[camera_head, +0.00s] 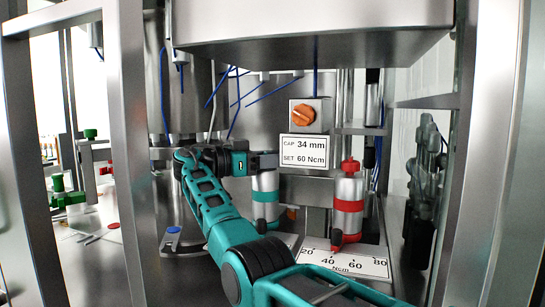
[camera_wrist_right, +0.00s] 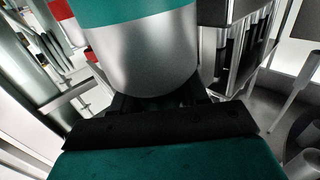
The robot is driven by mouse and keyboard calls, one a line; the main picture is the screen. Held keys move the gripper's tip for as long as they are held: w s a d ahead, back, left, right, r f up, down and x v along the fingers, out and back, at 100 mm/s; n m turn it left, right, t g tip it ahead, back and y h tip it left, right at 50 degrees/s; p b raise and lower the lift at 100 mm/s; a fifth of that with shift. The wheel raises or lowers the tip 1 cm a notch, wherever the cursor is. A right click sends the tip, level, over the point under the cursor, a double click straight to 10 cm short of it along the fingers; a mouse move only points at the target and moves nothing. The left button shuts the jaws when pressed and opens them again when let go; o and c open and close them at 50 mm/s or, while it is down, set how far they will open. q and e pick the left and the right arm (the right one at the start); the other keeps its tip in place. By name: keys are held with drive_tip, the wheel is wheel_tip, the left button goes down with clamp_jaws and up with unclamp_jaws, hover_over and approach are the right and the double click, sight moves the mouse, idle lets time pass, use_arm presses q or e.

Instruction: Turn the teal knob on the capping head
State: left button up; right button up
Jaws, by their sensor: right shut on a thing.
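The teal-banded capping head (camera_head: 265,197) is a silver cylinder left of the sign in the head view. My right gripper (camera_head: 264,162) is at its top and shut on the teal knob, which the fingers hide. In the right wrist view the silver cylinder with its teal band (camera_wrist_right: 140,52) fills the upper middle, close in front of the dark gripper fingers (camera_wrist_right: 160,102). How far the knob is turned cannot be seen. My left gripper is not in view.
A red-knobbed head (camera_head: 347,200) stands to the right above a white Ncm scale (camera_head: 350,262). A sign (camera_head: 304,151) reads cap 34 mm, set 60 Ncm, below an orange knob (camera_head: 303,115). A steel frame post (camera_head: 127,150) stands left, and a steel housing (camera_head: 310,38) hangs above.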

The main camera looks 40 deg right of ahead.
drive_tip(key=shift+m+g, duration=0.5)
idle(0.4)
drive_tip(key=o, duration=0.7)
drive_tip(key=shift+f+n+t, duration=0.1)
drive_tip(key=shift+n+t, duration=0.6)
drive_tip(key=shift+t, duration=0.1)
